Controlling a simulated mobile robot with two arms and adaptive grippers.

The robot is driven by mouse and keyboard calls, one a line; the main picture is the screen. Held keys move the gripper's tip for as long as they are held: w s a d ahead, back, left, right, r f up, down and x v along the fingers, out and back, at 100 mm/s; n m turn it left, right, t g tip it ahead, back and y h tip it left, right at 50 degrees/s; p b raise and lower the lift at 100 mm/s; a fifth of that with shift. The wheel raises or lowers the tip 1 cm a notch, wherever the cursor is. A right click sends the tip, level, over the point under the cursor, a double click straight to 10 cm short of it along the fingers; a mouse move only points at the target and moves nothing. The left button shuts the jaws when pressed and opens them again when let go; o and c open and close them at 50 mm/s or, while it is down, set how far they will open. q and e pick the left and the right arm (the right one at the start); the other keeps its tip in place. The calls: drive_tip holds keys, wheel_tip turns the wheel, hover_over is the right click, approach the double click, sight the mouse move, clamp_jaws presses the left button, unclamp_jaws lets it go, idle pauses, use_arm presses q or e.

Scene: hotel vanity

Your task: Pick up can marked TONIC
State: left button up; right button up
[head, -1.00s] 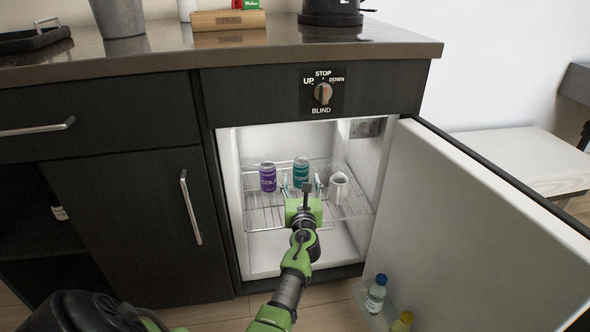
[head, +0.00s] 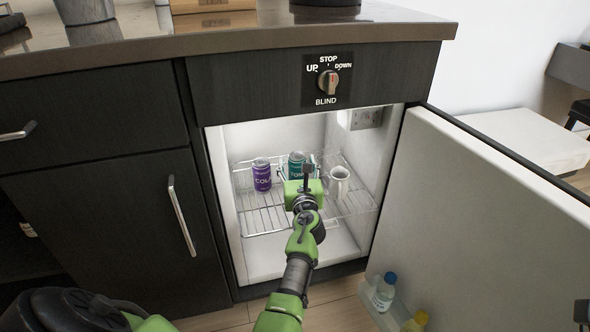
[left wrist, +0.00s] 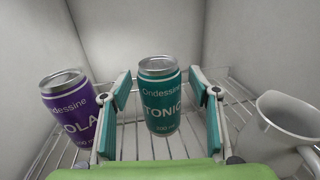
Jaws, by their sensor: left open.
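The teal TONIC can (head: 296,160) stands upright on the wire shelf in the open mini fridge, its lower part hidden behind my left gripper in the head view. My left gripper (head: 299,173) is open and reaches into the fridge at the can. In the left wrist view the TONIC can (left wrist: 160,98) is between the two teal-padded fingers, near their tips. Gaps show on both sides, and nothing is gripped. My right gripper is not seen.
A purple COLA can (head: 262,175) stands close left of the TONIC can and a white jug (head: 339,184) close right, both on the wire shelf (head: 262,220). The open fridge door (head: 480,200) is at the right, with bottles (head: 384,292) in its low rack.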

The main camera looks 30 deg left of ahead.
use_arm(q)
drive_tip(key=c, duration=1.4)
drive_tip(key=shift+r, duration=0.15)
